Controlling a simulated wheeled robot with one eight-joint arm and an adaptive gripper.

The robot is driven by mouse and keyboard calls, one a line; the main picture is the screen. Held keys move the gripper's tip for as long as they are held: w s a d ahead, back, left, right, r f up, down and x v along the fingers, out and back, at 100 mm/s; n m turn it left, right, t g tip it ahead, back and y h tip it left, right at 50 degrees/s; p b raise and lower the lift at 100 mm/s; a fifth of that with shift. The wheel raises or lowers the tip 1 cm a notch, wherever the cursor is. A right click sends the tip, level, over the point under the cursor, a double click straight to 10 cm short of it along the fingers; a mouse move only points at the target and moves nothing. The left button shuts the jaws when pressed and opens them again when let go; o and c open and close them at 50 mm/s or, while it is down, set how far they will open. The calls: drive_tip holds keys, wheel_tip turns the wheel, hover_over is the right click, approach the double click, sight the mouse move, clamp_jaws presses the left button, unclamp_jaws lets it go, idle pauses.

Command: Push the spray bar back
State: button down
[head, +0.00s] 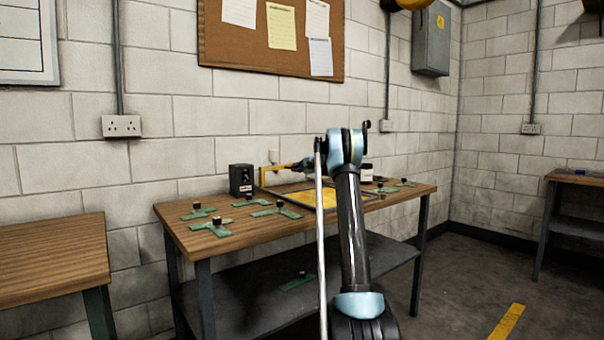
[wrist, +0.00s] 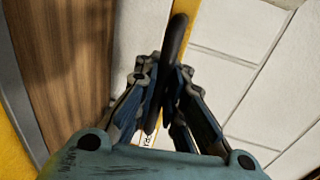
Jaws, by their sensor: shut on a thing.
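The line striper (head: 317,198) lies on the wooden workbench, with a flat yellow bed. A yellow bar, which looks like the spray bar (head: 277,168), stands above its left back side. In the wrist view my gripper (wrist: 163,78) has its fingers closed around a dark rounded handle (wrist: 178,38), which sits against a yellow strip (wrist: 186,12).
Several green brackets with black knobs (head: 275,209) lie around the striper on the workbench (head: 222,240). A black box (head: 241,179) stands at the back left, and a white-labelled jar (head: 367,173) at the back right. The wall is close behind.

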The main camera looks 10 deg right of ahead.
drive_tip(key=shift+w+a, duration=0.35)
drive_tip(key=shift+w, duration=0.2)
drive_tip(key=c, duration=1.7)
unclamp_jaws()
drive_tip(key=shift+o, duration=0.2)
drive_tip(key=shift+s+d, duration=0.1)
drive_tip(key=v, duration=1.1)
drive_tip(key=shift+s+d, duration=0.2)
drive_tip(key=shift+s, duration=0.1)
